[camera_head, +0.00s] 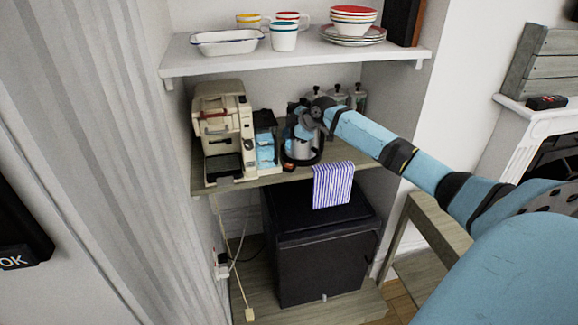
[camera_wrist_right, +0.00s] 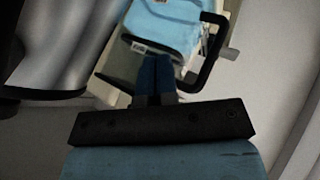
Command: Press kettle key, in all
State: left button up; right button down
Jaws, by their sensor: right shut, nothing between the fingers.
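The kettle (camera_head: 302,149), silver with black parts, stands on the middle wooden shelf, right of the coffee machine. Its silver body (camera_wrist_right: 65,45) also fills the left of the right wrist view. My right gripper (camera_head: 290,132) is at the kettle, partly hidden by my wrist. In the right wrist view its two dark blue fingers (camera_wrist_right: 157,70) are shut together with nothing between them, beside the kettle body. I cannot make out the kettle key or tell whether the fingers touch it. My left gripper is in neither view.
The beige coffee machine (camera_head: 222,130) with a light blue part stands close left. Canisters (camera_head: 357,98) stand behind my wrist. A striped cloth (camera_head: 332,184) hangs over the shelf front above a black fridge (camera_head: 318,245). An upper shelf (camera_head: 300,56) with dishes is overhead.

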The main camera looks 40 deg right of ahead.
jog(key=f+b, duration=0.1)
jog(key=b, duration=0.5)
send_over(289, 166)
notch_tip(289, 166, down, 6)
jog(key=shift+f, duration=0.85)
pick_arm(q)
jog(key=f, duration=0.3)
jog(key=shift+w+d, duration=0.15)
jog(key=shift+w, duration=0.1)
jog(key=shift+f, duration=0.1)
pick_arm(e)
jog(key=shift+f, duration=0.15)
dwell(0.3)
jog(key=shift+f, duration=0.3)
